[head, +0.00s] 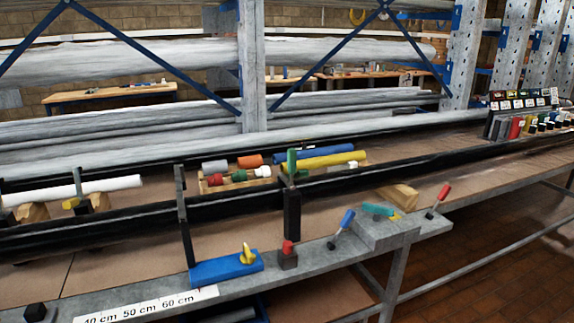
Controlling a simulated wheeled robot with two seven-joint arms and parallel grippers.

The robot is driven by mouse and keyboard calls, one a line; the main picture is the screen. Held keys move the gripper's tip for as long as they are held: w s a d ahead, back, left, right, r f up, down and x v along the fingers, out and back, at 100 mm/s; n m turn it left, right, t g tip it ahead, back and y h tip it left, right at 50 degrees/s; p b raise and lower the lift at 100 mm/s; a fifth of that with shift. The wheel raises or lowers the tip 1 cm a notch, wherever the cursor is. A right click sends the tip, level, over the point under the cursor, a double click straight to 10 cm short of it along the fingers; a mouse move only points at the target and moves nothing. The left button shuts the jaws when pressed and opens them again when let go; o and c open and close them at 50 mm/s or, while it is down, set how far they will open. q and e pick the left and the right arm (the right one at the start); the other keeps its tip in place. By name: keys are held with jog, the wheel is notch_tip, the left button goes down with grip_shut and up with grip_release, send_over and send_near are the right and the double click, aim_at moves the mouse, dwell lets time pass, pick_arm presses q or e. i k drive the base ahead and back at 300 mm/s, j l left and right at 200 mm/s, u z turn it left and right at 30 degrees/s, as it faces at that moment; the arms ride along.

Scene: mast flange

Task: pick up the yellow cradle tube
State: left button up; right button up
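The yellow tube (318,161) lies nearly level behind the black rail, on or beside a wooden cradle tray (240,184). A blue tube (314,153) lies just behind it, roughly parallel. What supports the yellow tube underneath is mostly hidden. Neither of my grippers shows in the head view.
Shorter grey (215,166), orange (250,161) and red (218,180) pieces lie left of the yellow tube. A white tube (110,187) rests on wooden blocks at far left. Black rails (400,156) run along the bench. Tools and a blue block (222,270) occupy the front ledge.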

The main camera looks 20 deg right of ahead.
aim_at(342, 159)
jog(key=i+l+z, duration=0.15)
jog(key=z, duration=0.5)
jog(key=i+l+z, duration=0.25)
jog(key=i, duration=0.2)
jog(key=i+l+z, duration=0.1)
jog(key=i+z, duration=0.2)
jog(key=i, duration=0.2)
jog(key=i+l, duration=0.1)
jog(key=i, duration=0.65)
